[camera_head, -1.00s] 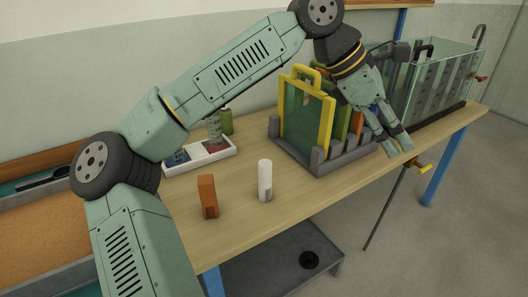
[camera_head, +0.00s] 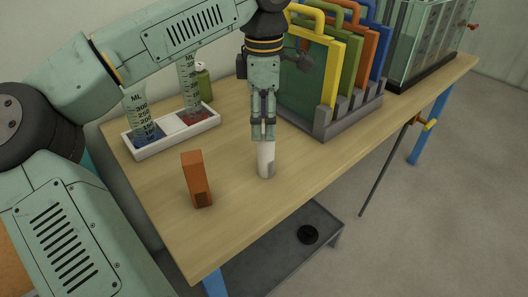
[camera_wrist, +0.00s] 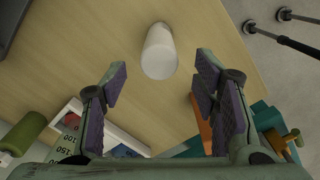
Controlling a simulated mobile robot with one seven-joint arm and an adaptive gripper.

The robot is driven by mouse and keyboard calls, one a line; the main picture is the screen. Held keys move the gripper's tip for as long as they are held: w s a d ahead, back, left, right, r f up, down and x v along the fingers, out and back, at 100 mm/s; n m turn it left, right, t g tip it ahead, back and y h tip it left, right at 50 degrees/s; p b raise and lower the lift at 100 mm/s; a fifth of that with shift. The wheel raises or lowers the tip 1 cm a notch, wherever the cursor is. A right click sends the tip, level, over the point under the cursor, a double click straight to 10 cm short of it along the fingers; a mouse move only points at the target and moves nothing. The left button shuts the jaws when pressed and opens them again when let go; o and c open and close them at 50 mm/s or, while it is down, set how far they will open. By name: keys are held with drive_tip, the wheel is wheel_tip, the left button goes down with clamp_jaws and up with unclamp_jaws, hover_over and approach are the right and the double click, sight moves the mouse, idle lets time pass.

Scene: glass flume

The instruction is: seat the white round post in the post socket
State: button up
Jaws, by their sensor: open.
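The white round post (camera_head: 266,160) stands upright on the wooden bench, with a grey patch low on its side. In the wrist view the post (camera_wrist: 159,52) stands ahead of my fingertips, in line with the gap between them. My gripper (camera_head: 263,138) points down over the post in the head view and covers its upper part. The purple-padded fingers (camera_wrist: 160,82) are spread wide, and nothing is held between them. I cannot make out the post socket in either view.
An orange block (camera_head: 196,180) stands left of the post. A white tray (camera_head: 172,133) with two measuring cylinders lies behind. A grey rack (camera_head: 330,128) of coloured framed panels stands right, with a glass flume (camera_head: 432,40) beyond. The bench's front edge is close to the post.

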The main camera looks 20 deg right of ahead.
sight(266, 143)
drive_tip(key=shift+d+f+p, duration=0.15)
drive_tip(key=shift+f+p, duration=0.15)
drive_tip(key=shift+f, duration=1.4)
drive_tip(key=shift+d+f+p, duration=0.1)
drive_tip(key=shift+f+p, duration=0.15)
drive_tip(key=shift+f, duration=1.4)
clamp_jaws()
